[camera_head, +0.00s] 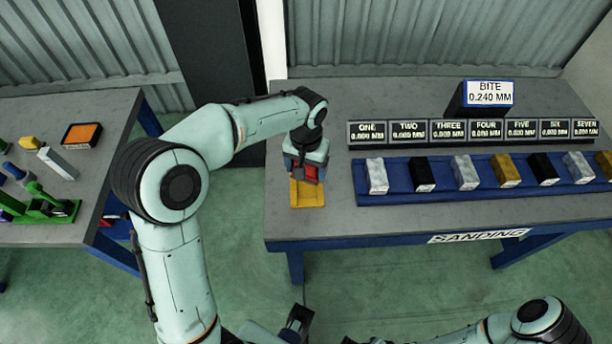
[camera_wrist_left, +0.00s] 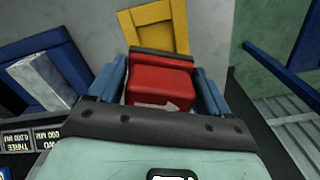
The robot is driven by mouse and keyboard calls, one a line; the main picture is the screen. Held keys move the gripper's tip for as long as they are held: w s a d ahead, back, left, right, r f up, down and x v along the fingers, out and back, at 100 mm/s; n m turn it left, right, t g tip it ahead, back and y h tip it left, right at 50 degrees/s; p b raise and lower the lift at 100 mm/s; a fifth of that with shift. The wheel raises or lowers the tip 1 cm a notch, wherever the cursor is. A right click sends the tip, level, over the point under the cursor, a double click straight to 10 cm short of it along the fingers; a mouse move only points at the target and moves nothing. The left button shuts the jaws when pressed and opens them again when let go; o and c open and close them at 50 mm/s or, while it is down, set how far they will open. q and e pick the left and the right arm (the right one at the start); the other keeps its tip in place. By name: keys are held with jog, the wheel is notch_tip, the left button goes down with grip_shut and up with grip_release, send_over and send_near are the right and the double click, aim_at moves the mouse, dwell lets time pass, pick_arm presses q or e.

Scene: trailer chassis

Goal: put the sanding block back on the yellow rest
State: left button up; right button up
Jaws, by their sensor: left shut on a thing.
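The red sanding block (camera_wrist_left: 160,82) is between the blue fingers of my left gripper (camera_head: 305,172), which is shut on it. In the head view the gripper points down, and only a little of the red block shows. The yellow rest (camera_head: 307,196) lies on the left end of the sanding table, its front part bare. In the wrist view the yellow rest (camera_wrist_left: 157,28) shows beyond the block. The block is at or over the rest's back part; I cannot tell whether they touch. Dark parts at the bottom edge may be my right gripper (camera_head: 298,322); its jaws are unclear.
The sanding table (camera_head: 330,222) has a blue rack (camera_head: 400,197) of several blocks right of the rest. Behind it stand numbered displays (camera_head: 408,133) and a BITE display (camera_head: 489,93). Another table (camera_head: 60,232) with tools stands left, across a floor gap.

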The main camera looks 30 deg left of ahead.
pick_arm(q)
jog(key=shift+f, duration=1.95)
jog(key=shift+f+b, duration=0.35)
jog(key=shift+b, duration=0.05)
jog(key=o, duration=0.9)
jog(key=shift+c, duration=0.2)
jog(key=shift+r, duration=0.1)
jog(key=shift+r, duration=0.3)
notch_tip(320, 180, up, 12)
jog(key=shift+f+p, duration=0.1)
jog(key=shift+p, duration=0.95)
